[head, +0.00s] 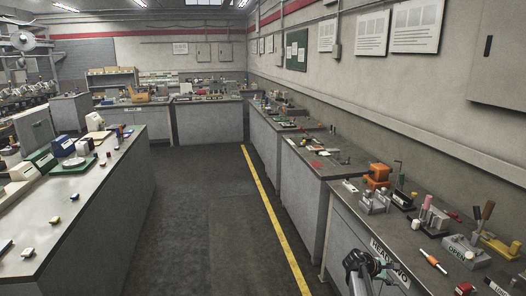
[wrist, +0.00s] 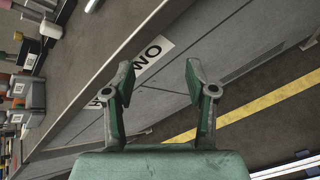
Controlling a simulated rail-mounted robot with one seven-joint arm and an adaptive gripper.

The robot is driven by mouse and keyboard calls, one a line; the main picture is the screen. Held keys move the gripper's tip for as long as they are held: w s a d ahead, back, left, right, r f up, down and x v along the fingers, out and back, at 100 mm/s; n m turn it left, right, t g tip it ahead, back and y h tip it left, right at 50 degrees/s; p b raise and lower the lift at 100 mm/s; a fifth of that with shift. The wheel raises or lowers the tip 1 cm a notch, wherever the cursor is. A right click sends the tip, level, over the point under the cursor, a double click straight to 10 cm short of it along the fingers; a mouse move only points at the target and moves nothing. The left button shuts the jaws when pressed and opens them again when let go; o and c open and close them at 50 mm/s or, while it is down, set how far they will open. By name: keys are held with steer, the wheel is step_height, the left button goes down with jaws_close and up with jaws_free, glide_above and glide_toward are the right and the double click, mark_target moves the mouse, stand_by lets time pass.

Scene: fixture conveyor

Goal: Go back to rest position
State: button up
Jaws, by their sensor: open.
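My gripper (wrist: 160,80) is open in the wrist view, with its two green and grey fingers apart and nothing between them. It hangs beside the front face of the right-hand bench, near the white label reading "TWO" (wrist: 153,53). In the head view, a dark part of my arm shows at the bottom right, in front of the bench panel with the label "HEAD TWO" (head: 389,262). No object is held.
The right bench (head: 405,238) carries an orange block device (head: 377,176), an "OPEN" fixture (head: 461,250) and several small tools. A left bench (head: 85,215) holds scattered parts. The aisle floor (head: 205,210) between them is clear, with a yellow line (head: 272,210).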

steer(key=s+a+f+m+g+y, duration=0.1)
steer(key=s+a+f+m+y, duration=0.3)
steer(key=s+a, duration=0.6)
steer(key=s+a+f+m+g+y, duration=0.1)
steer(key=s+a+f+m+y, duration=0.3)
steer(key=s+a, duration=0.65)
steer(key=s+a+f+m+g+y, duration=0.1)
steer(key=s+a+f+m+y, duration=0.5)
steer(key=a, duration=0.8)
steer(key=s+f+n+g+h+b, duration=0.1)
steer(key=s+f+g+b, duration=0.5)
steer(key=s+f, duration=2)
steer(key=s+h+b, duration=0.1)
steer(key=s+b, duration=0.2)
steer(key=b, duration=0.1)
steer(key=shift+s+d+n, duration=0.3)
steer(key=shift+d+n, duration=0.05)
steer(key=shift+n, duration=0.05)
